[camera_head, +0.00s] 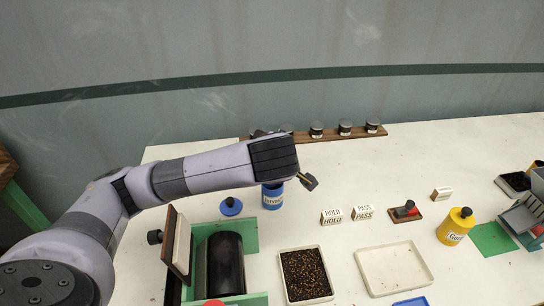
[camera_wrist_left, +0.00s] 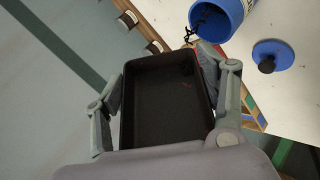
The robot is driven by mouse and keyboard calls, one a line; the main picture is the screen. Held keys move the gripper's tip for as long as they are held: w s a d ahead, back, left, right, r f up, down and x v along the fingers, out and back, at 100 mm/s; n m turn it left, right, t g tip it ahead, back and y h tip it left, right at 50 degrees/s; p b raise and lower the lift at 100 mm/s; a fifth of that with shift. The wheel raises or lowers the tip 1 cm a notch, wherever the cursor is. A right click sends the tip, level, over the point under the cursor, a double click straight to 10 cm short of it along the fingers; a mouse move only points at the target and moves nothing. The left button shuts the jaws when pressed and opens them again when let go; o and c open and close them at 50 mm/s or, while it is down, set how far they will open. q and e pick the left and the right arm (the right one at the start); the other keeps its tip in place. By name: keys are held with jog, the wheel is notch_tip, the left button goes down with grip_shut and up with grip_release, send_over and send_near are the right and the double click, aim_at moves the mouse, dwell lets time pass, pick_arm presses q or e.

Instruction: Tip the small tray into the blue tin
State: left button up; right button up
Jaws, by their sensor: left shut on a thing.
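The small tray (camera_wrist_left: 165,115) is dark and rectangular. My left gripper (camera_wrist_left: 163,72) is shut on it, one finger at each side. The tray's inside looks mostly bare, with a small dark patch near its far right corner. The blue tin (camera_wrist_left: 222,14) is open, just beyond the tray's far edge in the left wrist view, with dark bits at its mouth. In the head view the blue tin (camera_head: 272,200) stands on the table, partly hidden by my left wrist. Its blue lid (camera_head: 231,206) lies apart to the left. My right gripper is out of view.
A green-framed drum sorter (camera_head: 222,262) stands in front of the tin. A tray of dark grains (camera_head: 289,297) and an empty cream tray (camera_head: 372,286) lie to its right. HOLD and PASS blocks (camera_head: 363,213) and a yellow bottle (camera_head: 455,228) stand further right. Jars line the back shelf (camera_head: 358,134).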

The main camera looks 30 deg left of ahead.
pick_arm(q)
jog(key=shift+d+f+m+y+b, duration=0.1)
jog(key=shift+d+m+y+b, duration=0.3)
jog(key=shift+b, duration=0.75)
jog(key=shift+d+y+p, duration=0.1)
jog(key=shift+y+p, duration=0.3)
jog(key=shift+d+m+t+y+p, duration=0.3)
jog(key=shift+d+y+p, duration=0.25)
jog(key=shift+p, duration=1)
jog(key=shift+d+f+m+t+y+p, duration=0.4)
jog(key=shift+y+p, duration=0.4)
jog(key=shift+p, duration=2)
jog(key=shift+d+f+m+t+y+p, duration=0.25)
jog(key=shift+m+y+p, duration=0.4)
jog(key=shift+p, duration=2.1)
jog(key=shift+b, duration=0.45)
